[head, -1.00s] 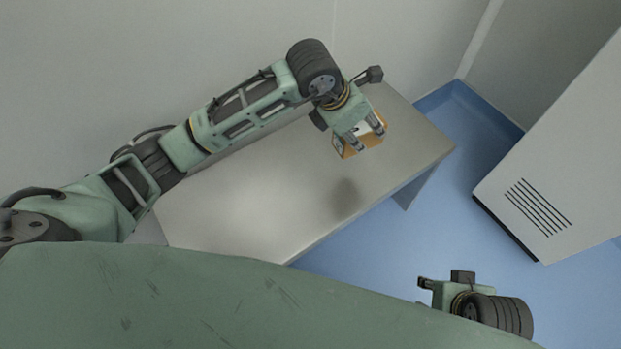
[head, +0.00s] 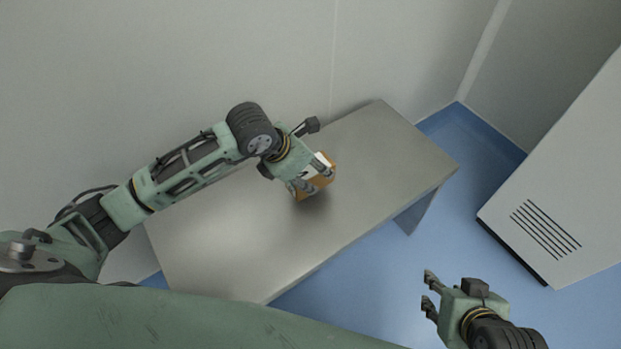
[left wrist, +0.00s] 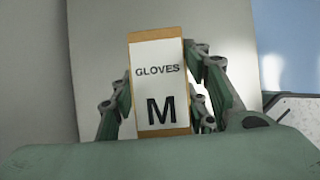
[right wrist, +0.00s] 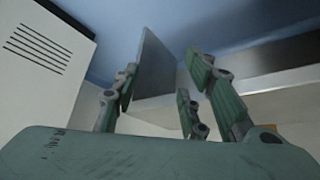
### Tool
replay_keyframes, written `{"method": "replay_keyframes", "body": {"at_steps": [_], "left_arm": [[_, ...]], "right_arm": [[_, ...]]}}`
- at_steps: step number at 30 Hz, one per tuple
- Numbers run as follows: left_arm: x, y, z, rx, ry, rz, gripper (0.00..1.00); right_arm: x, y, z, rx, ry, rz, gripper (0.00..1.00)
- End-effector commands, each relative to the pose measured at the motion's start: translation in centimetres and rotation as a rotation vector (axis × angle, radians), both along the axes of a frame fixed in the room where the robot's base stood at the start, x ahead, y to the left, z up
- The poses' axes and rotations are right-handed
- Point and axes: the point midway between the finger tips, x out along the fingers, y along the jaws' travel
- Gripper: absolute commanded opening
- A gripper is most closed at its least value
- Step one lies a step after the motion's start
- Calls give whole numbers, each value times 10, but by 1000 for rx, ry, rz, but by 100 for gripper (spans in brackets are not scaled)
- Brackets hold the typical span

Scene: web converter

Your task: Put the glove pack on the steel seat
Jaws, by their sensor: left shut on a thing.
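The glove pack (head: 326,178) is a small orange-brown box with a white face. In the left wrist view the pack (left wrist: 158,85) reads "GLOVES M". My left gripper (head: 312,184) is shut on it, with fingers on both sides. The pack is over the steel seat (head: 385,150), a flat grey bench along the wall. A shadow lies close under the pack; I cannot tell whether it touches the seat. My right gripper (head: 430,293) is open and empty, over the floor in front of the seat. Its spread fingers show in the right wrist view (right wrist: 160,90).
A white cabinet (head: 560,200) with vent slots stands on the blue floor (head: 385,270) at the right. The wall (head: 200,60) runs behind the seat. The seat top is otherwise bare, with free room to the right and left of the pack.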

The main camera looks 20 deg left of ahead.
Motion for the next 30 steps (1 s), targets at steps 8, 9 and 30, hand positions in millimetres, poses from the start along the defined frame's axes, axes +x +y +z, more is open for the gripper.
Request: {"method": "replay_keyframes", "body": {"at_steps": [8, 9, 30], "left_arm": [[0, -1, -32, 0, 1, 0, 15], [0, -1, -34, 0, 1, 0, 15], [0, -1, -34, 0, 1, 0, 61]], "right_arm": [[39, 13, 20, 42, -194, 15, 40], [42, 14, 22, 45, -207, 16, 40], [44, 15, 25, 47, -220, 17, 40]]}}
